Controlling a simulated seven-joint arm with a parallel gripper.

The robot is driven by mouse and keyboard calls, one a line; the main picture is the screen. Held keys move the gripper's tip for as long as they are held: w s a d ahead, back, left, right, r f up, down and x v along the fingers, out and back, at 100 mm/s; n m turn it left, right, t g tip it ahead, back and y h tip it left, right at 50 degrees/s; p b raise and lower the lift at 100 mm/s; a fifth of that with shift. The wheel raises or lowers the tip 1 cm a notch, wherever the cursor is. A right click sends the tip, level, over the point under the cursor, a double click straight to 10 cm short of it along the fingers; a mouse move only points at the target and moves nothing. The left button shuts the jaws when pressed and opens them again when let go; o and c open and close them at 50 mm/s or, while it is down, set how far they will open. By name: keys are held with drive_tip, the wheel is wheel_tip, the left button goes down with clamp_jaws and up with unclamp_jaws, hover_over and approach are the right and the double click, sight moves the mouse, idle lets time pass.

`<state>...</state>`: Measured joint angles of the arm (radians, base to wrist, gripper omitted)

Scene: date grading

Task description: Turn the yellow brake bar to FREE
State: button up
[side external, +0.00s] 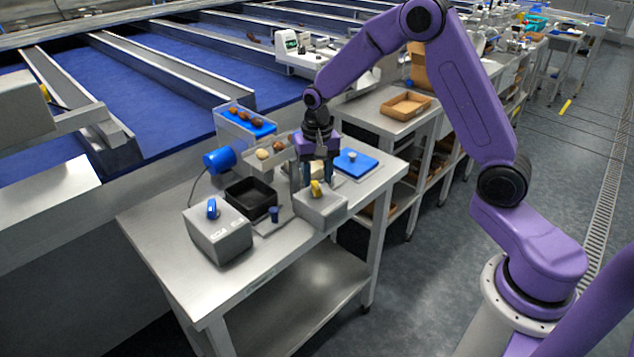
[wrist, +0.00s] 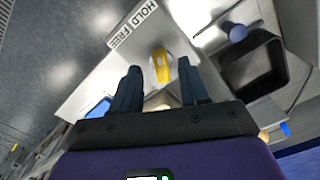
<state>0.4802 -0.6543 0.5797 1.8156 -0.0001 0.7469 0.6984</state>
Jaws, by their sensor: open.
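The yellow brake bar (side external: 316,188) sits on top of a grey box (side external: 322,208) near the right front of the steel table. In the wrist view the yellow bar (wrist: 161,64) shows ahead of my fingers, next to a white label (wrist: 133,22) reading HOLD and FREE. The bar's long side points roughly away from my gripper there. My gripper (side external: 317,178) is open and points down just above the box. In the wrist view its two dark fingers (wrist: 163,88) stand apart to either side of the bar, and I cannot tell whether they touch it.
A grey control box (side external: 218,236) with a blue knob (side external: 211,208) stands at the left. A black tray (side external: 250,198), a small blue knob (side external: 274,214) and a blue plate (side external: 355,163) are nearby. A bin of dates (side external: 246,121) stands behind.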

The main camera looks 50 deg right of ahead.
drive_tip(key=shift+f, duration=1.25)
clamp_jaws()
drive_tip(key=shift+n, duration=0.4)
drive_tip(key=n, duration=0.5)
drive_tip(key=shift+d+n, duration=0.25)
drive_tip(key=shift+n, duration=0.05)
drive_tip(key=n, duration=0.5)
drive_tip(key=shift+d, duration=0.25)
drive_tip(key=shift+n, duration=0.4)
